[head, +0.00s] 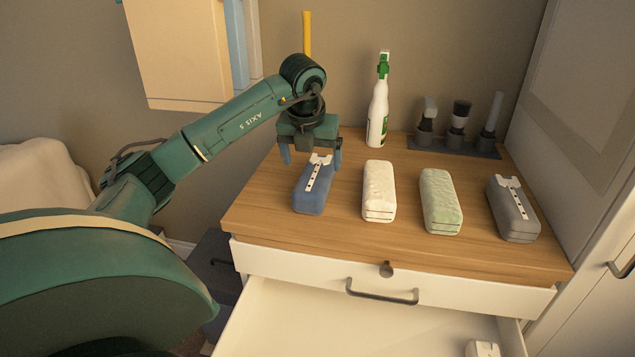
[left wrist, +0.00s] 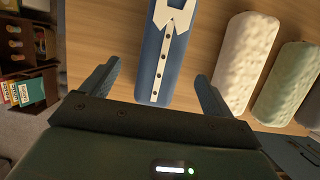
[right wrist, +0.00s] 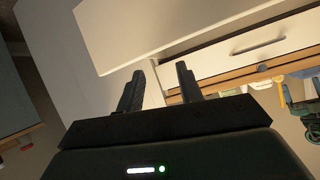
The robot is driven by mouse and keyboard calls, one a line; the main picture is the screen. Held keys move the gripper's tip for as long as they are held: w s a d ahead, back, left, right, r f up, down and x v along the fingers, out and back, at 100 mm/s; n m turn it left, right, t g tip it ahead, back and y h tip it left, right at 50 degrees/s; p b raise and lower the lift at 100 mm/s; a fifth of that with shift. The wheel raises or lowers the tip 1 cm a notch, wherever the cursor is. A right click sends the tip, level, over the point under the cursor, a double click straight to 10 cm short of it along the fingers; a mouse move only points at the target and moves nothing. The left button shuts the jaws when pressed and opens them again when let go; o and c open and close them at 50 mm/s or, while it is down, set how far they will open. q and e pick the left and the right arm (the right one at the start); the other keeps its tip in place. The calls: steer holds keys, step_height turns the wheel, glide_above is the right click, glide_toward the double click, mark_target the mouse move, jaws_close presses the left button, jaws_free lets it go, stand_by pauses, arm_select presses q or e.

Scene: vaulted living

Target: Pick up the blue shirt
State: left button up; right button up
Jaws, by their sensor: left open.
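The blue shirt (head: 312,192) is a folded, box-like bundle with a white collar and button strip. It lies on the wooden dresser top, leftmost in a row of folded items. My left gripper (head: 311,157) is open above the shirt's far end, one finger on each side of it. In the left wrist view the shirt (left wrist: 160,60) lies between the open fingers (left wrist: 158,85), with nothing held. My right gripper (right wrist: 158,84) shows only in the right wrist view, its fingers apart and empty, with the dresser drawer beyond.
A white bundle (head: 379,190), a green bundle (head: 440,200) and a grey shirt (head: 513,208) lie to the right. A spray bottle (head: 378,112) and a grooming rack (head: 455,146) stand at the back. The top drawer (head: 360,322) is open below, with a white item (head: 482,349) inside.

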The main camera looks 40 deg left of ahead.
mark_target(315, 172)
arm_select(q)
steer(key=x, duration=0.5)
steer(key=w+x, duration=0.1)
steer(key=x, duration=0.1)
steer(key=shift+a+f, duration=0.15)
steer(key=shift+f, duration=0.1)
steer(key=c, duration=1.2)
steer(key=shift+o, duration=0.2)
steer(key=shift+r, duration=0.1)
